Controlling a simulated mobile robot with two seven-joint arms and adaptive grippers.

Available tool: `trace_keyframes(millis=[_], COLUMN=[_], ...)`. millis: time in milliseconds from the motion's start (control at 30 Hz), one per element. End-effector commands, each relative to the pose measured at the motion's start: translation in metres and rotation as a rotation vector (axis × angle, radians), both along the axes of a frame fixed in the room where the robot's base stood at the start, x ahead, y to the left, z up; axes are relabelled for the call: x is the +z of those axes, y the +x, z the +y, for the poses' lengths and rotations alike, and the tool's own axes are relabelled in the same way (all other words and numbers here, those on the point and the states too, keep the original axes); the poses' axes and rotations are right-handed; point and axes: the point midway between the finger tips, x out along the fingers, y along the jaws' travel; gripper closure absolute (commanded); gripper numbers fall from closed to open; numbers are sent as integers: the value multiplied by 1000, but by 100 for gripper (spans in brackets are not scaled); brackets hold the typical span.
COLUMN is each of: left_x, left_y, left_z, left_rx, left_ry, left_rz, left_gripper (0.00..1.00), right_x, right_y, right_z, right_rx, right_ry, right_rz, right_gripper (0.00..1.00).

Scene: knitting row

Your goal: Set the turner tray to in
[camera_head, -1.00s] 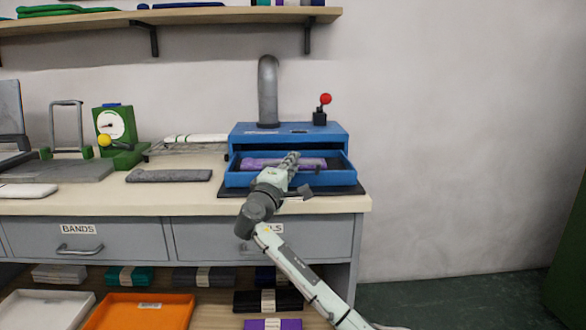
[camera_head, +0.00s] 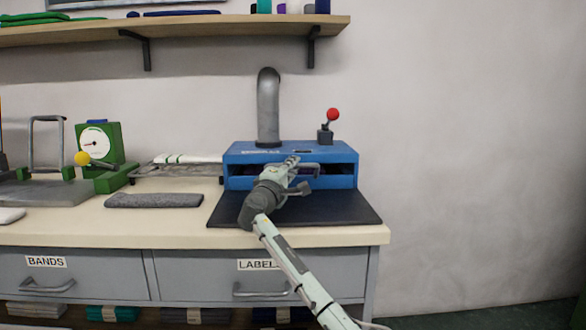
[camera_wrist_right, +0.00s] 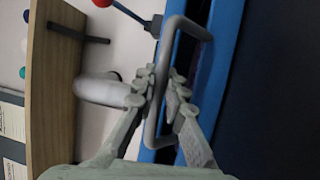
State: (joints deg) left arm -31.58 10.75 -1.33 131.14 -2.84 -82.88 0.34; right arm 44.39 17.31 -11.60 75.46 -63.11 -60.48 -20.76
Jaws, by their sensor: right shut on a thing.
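The turner (camera_head: 245,152) is a blue box with a grey pipe and a red-knobbed lever on top. Its blue tray (camera_head: 340,182) sits inside the body, its front about level with the turner's front. A dark gap shows above the tray front, and the tray's contents are mostly hidden. My right gripper (camera_head: 294,165) is at the tray front. In the right wrist view its fingers (camera_wrist_right: 164,92) are shut on the tray's grey bar handle (camera_wrist_right: 156,112). My left gripper is not in view.
A dark mat (camera_head: 350,208) lies bare in front of the turner. A grey folded knit (camera_head: 153,200) lies left of it. A green device with a dial (camera_head: 96,137) stands further left. Drawers (camera_head: 215,277) are below, and a shelf (camera_head: 190,27) is above.

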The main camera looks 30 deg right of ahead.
Motion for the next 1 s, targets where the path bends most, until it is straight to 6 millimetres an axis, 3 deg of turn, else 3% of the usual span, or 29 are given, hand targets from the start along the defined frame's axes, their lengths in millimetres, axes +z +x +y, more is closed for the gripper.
trace_keyframes(millis=[367,400,567,867,1000], left_x=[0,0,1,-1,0], left_y=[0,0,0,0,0], left_z=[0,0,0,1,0], left_rx=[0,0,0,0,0], left_ry=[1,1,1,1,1], left_rz=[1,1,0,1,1], left_gripper=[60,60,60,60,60], right_x=[2,2,2,1,-2], right_y=[2,2,1,0,-8], right_z=[0,0,0,1,13], right_rx=[6,6,5,4,6], right_ry=[-1,-1,-1,-1,-1], right_rz=[-2,-2,-2,-1,-2], right_gripper=[100,85,68,68,68])
